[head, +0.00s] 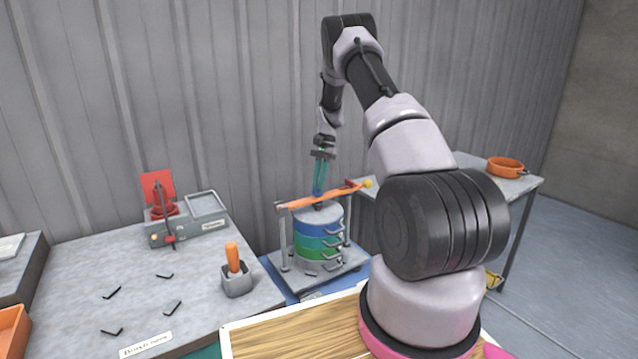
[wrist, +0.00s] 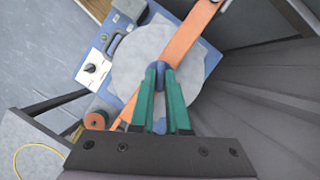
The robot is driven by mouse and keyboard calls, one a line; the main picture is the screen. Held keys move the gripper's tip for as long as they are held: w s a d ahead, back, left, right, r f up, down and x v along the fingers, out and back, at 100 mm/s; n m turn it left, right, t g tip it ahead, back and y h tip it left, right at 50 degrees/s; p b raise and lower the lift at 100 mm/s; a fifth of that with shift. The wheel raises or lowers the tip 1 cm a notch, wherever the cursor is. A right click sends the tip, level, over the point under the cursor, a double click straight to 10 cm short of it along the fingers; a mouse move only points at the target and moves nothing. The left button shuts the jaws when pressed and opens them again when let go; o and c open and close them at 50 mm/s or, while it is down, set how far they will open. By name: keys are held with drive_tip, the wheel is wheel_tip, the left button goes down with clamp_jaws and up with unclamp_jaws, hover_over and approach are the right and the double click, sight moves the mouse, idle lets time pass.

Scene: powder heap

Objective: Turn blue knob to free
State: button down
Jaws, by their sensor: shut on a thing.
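The blue knob (head: 318,193) sits on the orange bar (head: 335,195) that crosses above a stack of round blue and green sieves (head: 318,245). My gripper (head: 320,184) points down from above with its green fingers around the knob. In the wrist view the fingers (wrist: 161,70) are shut on the blue knob (wrist: 160,66), and their tips hide most of it. The orange bar (wrist: 192,32) runs diagonally over the round grey lid (wrist: 138,62). The knob's turn angle cannot be read.
The stack stands on a blue base, with a black dial (wrist: 91,68) on its white panel. Posts flank the stack. On the left bench (head: 75,290) are a red device (head: 160,205), an orange-handled tool (head: 233,258) and several small black hooks. An orange pan (head: 505,167) sits on the right table.

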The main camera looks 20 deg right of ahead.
drive_tip(key=n+h, duration=0.1)
drive_tip(key=n, duration=0.2)
drive_tip(key=n+g, duration=0.1)
drive_tip(key=n, duration=0.1)
drive_tip(key=shift+w+a+n+h, duration=0.15)
drive_tip(key=shift+n+h, duration=0.25)
idle(0.4)
drive_tip(key=c, duration=0.9)
unclamp_jaws()
drive_tip(key=v, duration=1)
drive_tip(key=shift+w+r, duration=0.3)
drive_tip(key=shift+w, duration=0.05)
drive_tip(key=shift+a+r, duration=0.1)
